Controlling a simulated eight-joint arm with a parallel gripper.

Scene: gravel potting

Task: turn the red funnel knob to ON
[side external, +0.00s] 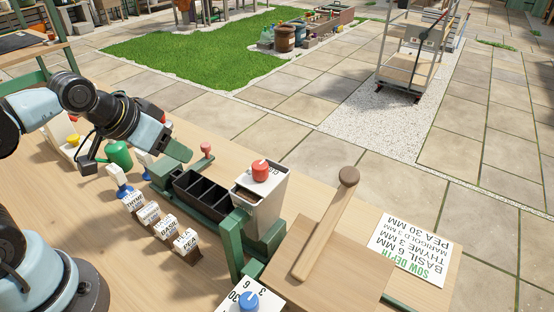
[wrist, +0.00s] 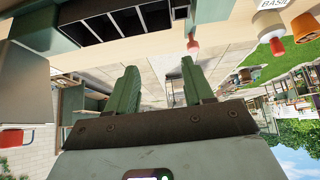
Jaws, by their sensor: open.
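The red knob (side external: 261,170) sits on top of the pale box-shaped funnel (side external: 265,200), right of the black seed tray (side external: 202,194). A white pointer mark and partly readable lettering show by the knob. In the wrist view a red part, apparently this knob (wrist: 12,138), shows at the left edge beside the grey funnel body (wrist: 22,90). My gripper (side external: 184,154) is left of the knob, beyond the tray's left end, and apart from it. In the wrist view its two green fingers (wrist: 159,68) are spread with nothing between them.
A small red-topped peg (side external: 207,149) stands between gripper and funnel. A blue knob (side external: 249,300) on a numbered dial is at the front. Several labelled seed packets (side external: 168,228) stand before the tray. A wooden mallet (side external: 325,225) lies right of the funnel.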

